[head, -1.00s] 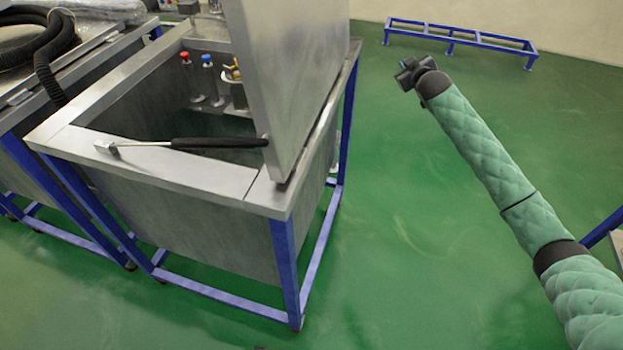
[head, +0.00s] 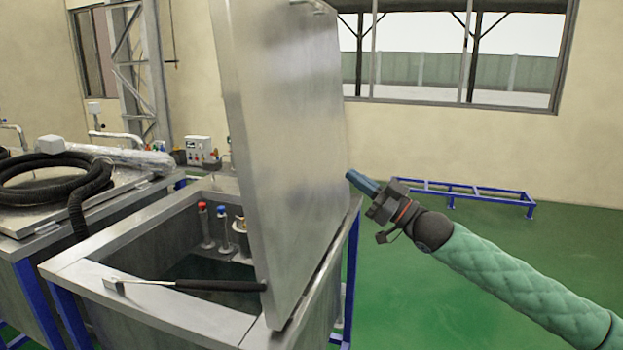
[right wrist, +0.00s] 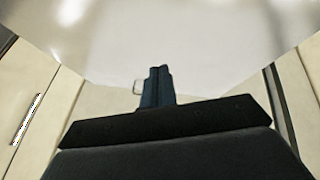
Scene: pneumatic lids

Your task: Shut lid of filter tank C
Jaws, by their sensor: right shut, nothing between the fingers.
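The tank's metal lid (head: 285,140) stands upright, open, along the right side of the metal tank (head: 170,315). No letter shows on the tank, so I cannot tell if it is C. My right gripper (head: 354,178) is shut and empty, close to the lid's right edge in the head view; I cannot tell if it touches. In the right wrist view the shut fingers (right wrist: 158,82) point toward a pale surface. My left gripper is not in view.
A neighbouring tank with a black hose (head: 60,175) stands left. A low blue frame (head: 465,190) stands behind. Green floor on the right is clear.

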